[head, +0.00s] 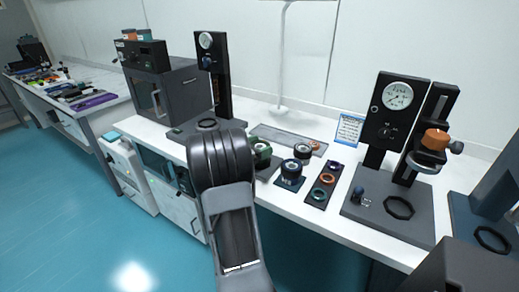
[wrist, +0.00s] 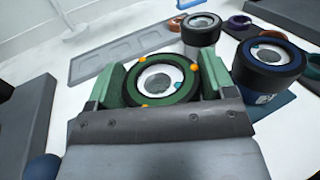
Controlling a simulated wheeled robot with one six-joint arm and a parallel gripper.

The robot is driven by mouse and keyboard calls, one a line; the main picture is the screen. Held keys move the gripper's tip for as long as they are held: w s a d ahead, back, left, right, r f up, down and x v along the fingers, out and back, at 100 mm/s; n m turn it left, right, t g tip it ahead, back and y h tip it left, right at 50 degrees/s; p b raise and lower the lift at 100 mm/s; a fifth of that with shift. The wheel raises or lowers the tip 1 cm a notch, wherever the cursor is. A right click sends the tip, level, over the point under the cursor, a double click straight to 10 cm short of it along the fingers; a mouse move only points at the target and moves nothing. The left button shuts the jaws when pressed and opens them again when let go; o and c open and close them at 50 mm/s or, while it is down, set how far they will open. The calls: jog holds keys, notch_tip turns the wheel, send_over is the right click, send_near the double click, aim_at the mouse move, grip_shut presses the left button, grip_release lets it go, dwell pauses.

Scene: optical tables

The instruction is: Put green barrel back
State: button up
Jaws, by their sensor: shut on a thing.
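The green barrel (wrist: 160,85) has a green ring face with orange dots, a white inner ring and a dark rim. In the wrist view it sits between the two green-padded fingers of my gripper (wrist: 161,78), which is shut on it. In the head view my dark arm covers most of the gripper, and the green barrel (head: 262,149) shows only in part just right of the arm, over the white table. I cannot tell whether its underside touches anything.
A blue barrel (wrist: 270,68) stands close right of my gripper, with a smaller dark barrel (wrist: 202,29) behind. A grey tray (wrist: 130,50) lies behind. A strip with coloured rings (head: 322,183) and a gauge stand (head: 392,125) are to the right; another gauge stand (head: 211,75) is behind my arm.

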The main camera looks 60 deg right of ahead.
jog(key=o, duration=0.8)
jog(key=shift+f, duration=0.35)
jog(key=o, duration=0.3)
jog(key=shift+r, duration=0.1)
jog(key=v, duration=1.2)
jog(key=shift+r, duration=0.15)
jog(key=s+a+f+m+t+y, duration=0.1)
jog(key=a+m+t+y, duration=0.2)
jog(key=a, duration=0.8)
jog(key=s+a+f+m+t+y, duration=0.1)
jog(key=s+a+m+t+y, duration=0.1)
jog(key=a+m+y, duration=0.4)
jog(key=s+a+f+m+t+y, duration=0.1)
jog(key=a+m+t+y, duration=0.3)
jog(key=a, duration=1.1)
jog(key=shift+s+a+f+m+t+y, duration=0.15)
jog(key=shift+s+t+y, duration=0.15)
jog(key=shift+y, duration=0.65)
jog(key=shift+s+a+f+m+t+y, duration=0.15)
jog(key=shift+s+t+y, duration=0.15)
jog(key=shift+y, duration=0.65)
jog(key=shift+r, duration=0.1)
